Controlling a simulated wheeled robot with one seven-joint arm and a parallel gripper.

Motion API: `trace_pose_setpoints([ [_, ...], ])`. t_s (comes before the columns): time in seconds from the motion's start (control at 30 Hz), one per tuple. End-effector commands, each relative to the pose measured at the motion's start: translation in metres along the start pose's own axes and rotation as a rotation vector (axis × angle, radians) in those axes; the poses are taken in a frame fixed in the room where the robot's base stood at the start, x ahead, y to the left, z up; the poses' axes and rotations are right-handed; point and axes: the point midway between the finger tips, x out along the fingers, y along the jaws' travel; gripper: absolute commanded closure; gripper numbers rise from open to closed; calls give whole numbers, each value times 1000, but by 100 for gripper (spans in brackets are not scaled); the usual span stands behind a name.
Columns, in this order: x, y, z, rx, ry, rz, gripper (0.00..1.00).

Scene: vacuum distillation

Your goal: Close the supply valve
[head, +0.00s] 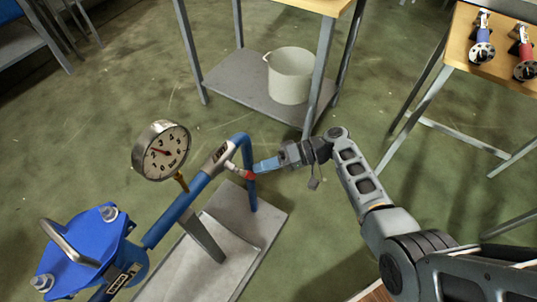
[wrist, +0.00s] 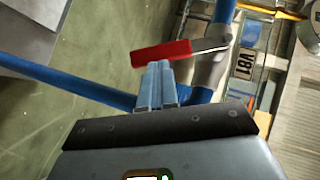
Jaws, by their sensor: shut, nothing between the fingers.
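The supply valve sits on the blue pipe (head: 188,195), near where the pipe bends down. Its red-ended lever (head: 246,175) sticks out sideways from the pipe towards my gripper (head: 262,165). In the wrist view the red grip (wrist: 160,53) lies across the picture, just beyond my fingertips, and its bare metal arm leads right to the grey valve body (wrist: 207,73). My gripper (wrist: 160,68) is shut and empty, its blue fingers pressed together. The fingertips are beside the red grip; I cannot tell whether they touch it.
A round pressure gauge (head: 161,151) stands on the pipe, left of the valve. A blue-lidded vessel (head: 80,250) is at lower left. A grey base plate (head: 235,215) lies below the pipe. A bucket (head: 290,75) stands on a shelf behind. Open green floor lies around the rig.

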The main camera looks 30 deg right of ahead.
Motion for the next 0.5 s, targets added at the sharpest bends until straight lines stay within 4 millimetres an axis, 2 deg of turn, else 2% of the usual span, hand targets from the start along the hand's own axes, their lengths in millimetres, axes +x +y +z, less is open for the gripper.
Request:
trace_pose_setpoints([
  [0.03, 5, 8, 5, 31, -2, -31, 100],
  [0.23, 14, 11, 15, 151, -3, -149, 100],
  [0.5, 24, 10, 24, 146, -2, -145, 100],
])
